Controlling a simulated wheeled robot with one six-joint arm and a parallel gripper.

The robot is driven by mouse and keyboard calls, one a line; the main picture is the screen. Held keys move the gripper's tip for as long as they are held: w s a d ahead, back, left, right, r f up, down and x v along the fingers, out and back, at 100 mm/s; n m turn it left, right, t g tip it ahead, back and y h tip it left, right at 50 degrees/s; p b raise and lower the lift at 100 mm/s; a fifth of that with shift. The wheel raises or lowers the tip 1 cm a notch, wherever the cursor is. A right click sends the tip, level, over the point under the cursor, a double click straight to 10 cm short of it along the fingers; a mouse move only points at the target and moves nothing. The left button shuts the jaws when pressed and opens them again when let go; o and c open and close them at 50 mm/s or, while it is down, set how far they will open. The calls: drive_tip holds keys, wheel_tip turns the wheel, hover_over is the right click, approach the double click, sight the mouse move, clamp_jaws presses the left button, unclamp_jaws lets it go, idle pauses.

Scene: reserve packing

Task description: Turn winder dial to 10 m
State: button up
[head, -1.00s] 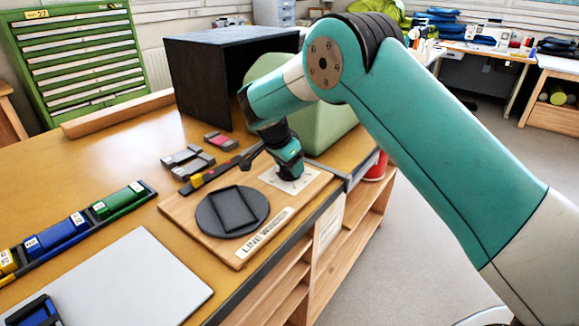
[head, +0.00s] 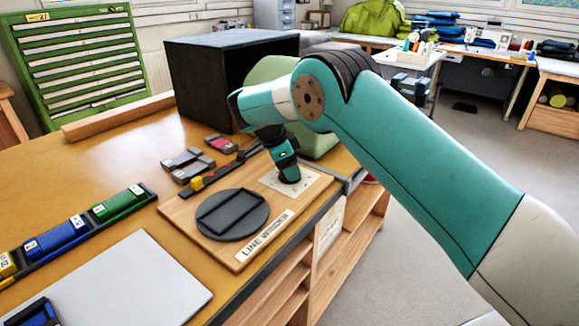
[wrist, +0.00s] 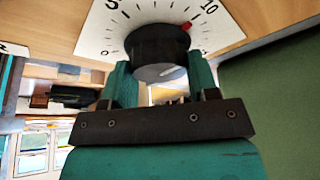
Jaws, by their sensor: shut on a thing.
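The winder dial (wrist: 158,48) is a dark round knob on a white scale plate (wrist: 95,30) in the wrist view. A red mark (wrist: 187,26) shows at the knob's edge, close to the tick by the printed 10. My gripper (wrist: 160,80) is shut on the dial, one finger on each side. In the head view my gripper (head: 289,178) points down onto the white scale plate (head: 312,184) and hides the dial. The line winder board (head: 183,213) is wooden, with a dark round reel (head: 232,228) left of the plate.
A black box (head: 205,85) and a rounded green case (head: 322,142) stand behind my gripper. Grey and red pieces (head: 190,163) lie left of the board. A rack of coloured blocks (head: 62,236) and a grey sheet (head: 130,285) lie on the table's left.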

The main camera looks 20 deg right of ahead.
drive_tip(key=shift+a, duration=0.1)
drive_tip(key=o, duration=0.9)
drive_tip(key=p+v, duration=0.3)
drive_tip(key=v, duration=0.3)
drive_tip(key=shift+r, duration=0.25)
drive_tip(key=p+v, duration=1.1)
drive_tip(key=p, duration=0.6)
drive_tip(key=shift+a+f, duration=0.1)
